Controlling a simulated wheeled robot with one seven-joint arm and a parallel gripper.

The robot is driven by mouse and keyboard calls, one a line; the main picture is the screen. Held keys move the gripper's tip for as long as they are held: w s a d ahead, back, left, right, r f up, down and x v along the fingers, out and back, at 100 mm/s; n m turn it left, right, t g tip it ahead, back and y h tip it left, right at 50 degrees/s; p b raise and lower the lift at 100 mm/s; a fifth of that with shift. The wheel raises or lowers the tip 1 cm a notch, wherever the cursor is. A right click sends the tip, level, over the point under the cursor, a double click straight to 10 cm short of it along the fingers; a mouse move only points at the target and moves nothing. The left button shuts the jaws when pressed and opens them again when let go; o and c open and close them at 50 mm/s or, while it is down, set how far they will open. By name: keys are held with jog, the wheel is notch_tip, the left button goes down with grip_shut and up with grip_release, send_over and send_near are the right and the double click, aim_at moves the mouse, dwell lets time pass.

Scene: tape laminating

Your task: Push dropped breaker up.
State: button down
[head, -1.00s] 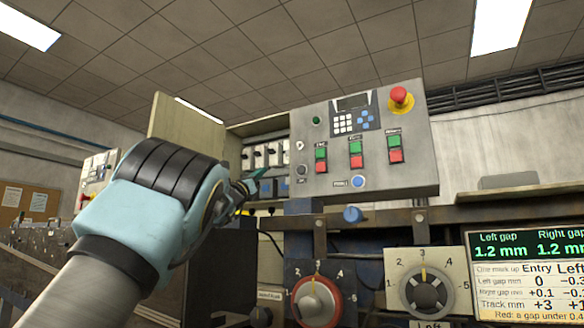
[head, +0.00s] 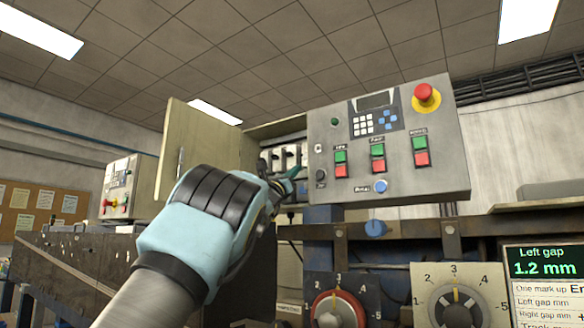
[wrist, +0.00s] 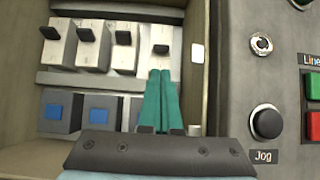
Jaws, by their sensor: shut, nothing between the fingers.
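A row of white breakers (wrist: 92,53) with black toggles sits in an open cabinet, seen from close in the wrist view. The rightmost breaker (wrist: 161,62) has its toggle (wrist: 160,48) lower than the toggles to its left. My gripper (wrist: 161,73) has its teal fingers shut together with nothing between them. The fingertips are just below that lower toggle, in front of the breaker; I cannot tell if they touch it. In the head view my gripper (head: 297,173) reaches into the cabinet, and the breakers (head: 277,159) are partly hidden behind it.
The cabinet's right wall (wrist: 196,55) is close beside the fingers. Grey units with blue faces (wrist: 98,112) lie below the breakers. The control panel (head: 385,150), with buttons and a red emergency stop (head: 425,97), stands to the right. The cabinet door (head: 193,145) is open at left.

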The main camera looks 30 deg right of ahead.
jog(key=shift+p+x, duration=2.2)
jog(key=shift+x, duration=0.6)
jog(key=shift+s+a+b, duration=0.1)
jog(key=shift+b, duration=0.95)
jog(key=shift+b, duration=0.35)
